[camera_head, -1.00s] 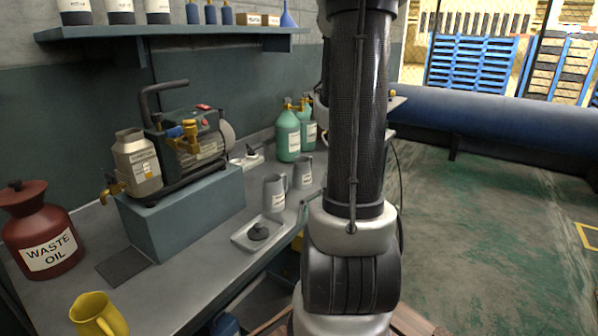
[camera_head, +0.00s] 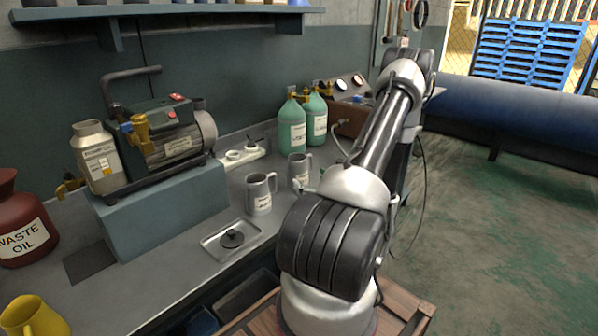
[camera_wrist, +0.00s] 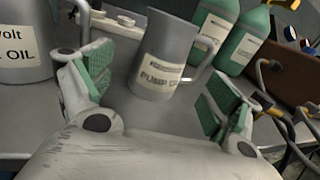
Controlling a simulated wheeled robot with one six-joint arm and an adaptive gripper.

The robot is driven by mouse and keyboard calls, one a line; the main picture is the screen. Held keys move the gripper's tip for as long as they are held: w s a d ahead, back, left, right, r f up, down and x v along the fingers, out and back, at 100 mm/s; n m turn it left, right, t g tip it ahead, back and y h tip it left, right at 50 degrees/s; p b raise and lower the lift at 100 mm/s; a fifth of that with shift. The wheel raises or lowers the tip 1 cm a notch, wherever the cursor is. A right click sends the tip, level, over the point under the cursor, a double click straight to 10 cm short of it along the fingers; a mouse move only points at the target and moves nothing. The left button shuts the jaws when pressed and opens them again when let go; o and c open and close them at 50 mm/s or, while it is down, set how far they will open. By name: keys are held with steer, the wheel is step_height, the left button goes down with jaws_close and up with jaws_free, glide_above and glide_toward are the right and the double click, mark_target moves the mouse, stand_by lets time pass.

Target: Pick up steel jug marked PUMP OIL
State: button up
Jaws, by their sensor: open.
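The steel jug marked PUMP OIL (camera_wrist: 165,52) stands upright between the spread fingers of my gripper (camera_wrist: 160,78) in the wrist view, its handle to the right. The label's end is cut by shadow and angle. My gripper is open, its green pads apart on either side, and no contact shows. In the head view this jug appears to be the rear one of two (camera_head: 299,170), partly behind my arm; my gripper is mostly hidden there. A second steel jug (camera_head: 261,193) stands to its left; it also shows at the left edge of the wrist view (camera_wrist: 22,45), its label ending in OIL.
Two green cylinders (camera_head: 292,128) stand close behind the jugs. A tray with a dark lid (camera_head: 215,246) lies in front. The vacuum pump (camera_head: 165,140) sits on a blue-grey block at left. A brown case (camera_head: 345,120) stands at right.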

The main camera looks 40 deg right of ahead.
mark_target(297, 170)
steer(key=shift+w+r, duration=0.3)
steer(key=shift+w, duration=0.05)
steer(key=w, duration=0.2)
steer(key=w+d, duration=0.1)
steer(key=w, duration=0.4)
steer(key=shift+d, duration=0.15)
steer(key=c, duration=1.3)
steer(key=shift+r, duration=0.15)
steer(key=shift+c, duration=0.2)
